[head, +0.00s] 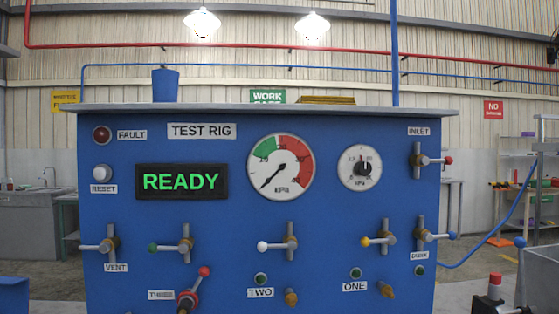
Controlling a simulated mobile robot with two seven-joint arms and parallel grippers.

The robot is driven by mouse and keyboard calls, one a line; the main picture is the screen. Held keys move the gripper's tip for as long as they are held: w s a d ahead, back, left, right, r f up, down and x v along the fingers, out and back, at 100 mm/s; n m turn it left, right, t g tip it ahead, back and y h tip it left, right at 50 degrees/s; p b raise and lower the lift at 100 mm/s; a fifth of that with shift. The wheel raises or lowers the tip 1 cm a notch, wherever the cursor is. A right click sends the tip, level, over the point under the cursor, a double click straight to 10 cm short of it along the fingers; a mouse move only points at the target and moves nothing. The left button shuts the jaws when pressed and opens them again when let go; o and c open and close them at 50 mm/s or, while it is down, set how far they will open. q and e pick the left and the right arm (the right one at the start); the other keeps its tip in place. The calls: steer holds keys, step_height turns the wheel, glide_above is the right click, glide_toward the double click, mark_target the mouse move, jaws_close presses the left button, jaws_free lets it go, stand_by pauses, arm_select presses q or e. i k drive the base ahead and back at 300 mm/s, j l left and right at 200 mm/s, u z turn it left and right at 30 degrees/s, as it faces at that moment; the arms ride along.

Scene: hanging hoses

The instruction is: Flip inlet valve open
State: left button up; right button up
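The inlet valve (417,160) sits at the upper right of the blue test rig panel, under the INLET label (419,131). Its short lever points sideways to the right and ends in a red knob (448,160). A grey pipe runs vertically through the valve. Neither of my grippers shows in the head view, and nothing touches the valve.
The rig (330,230) shows a READY display (181,181), a large gauge (281,167) and a small gauge (360,167). Several other levers line the lower panel, one with a blue knob (452,235) below the inlet valve. A blue hose (500,237) hangs at right.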

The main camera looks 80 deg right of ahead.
mark_target(424, 161)
steer(key=k+z, duration=0.2)
steer(key=z, duration=0.15)
steer(key=k+l+z, duration=0.1)
steer(key=z, duration=0.3)
steer(key=k+z, duration=0.1)
steer(key=z, duration=1.4)
steer(key=l+z, duration=0.55)
steer(key=z, duration=0.15)
steer(key=i+l, duration=0.1)
steer(key=l, duration=0.25)
steer(key=k+l+z, duration=0.1)
steer(key=l+z, duration=0.25)
steer(key=l, duration=0.15)
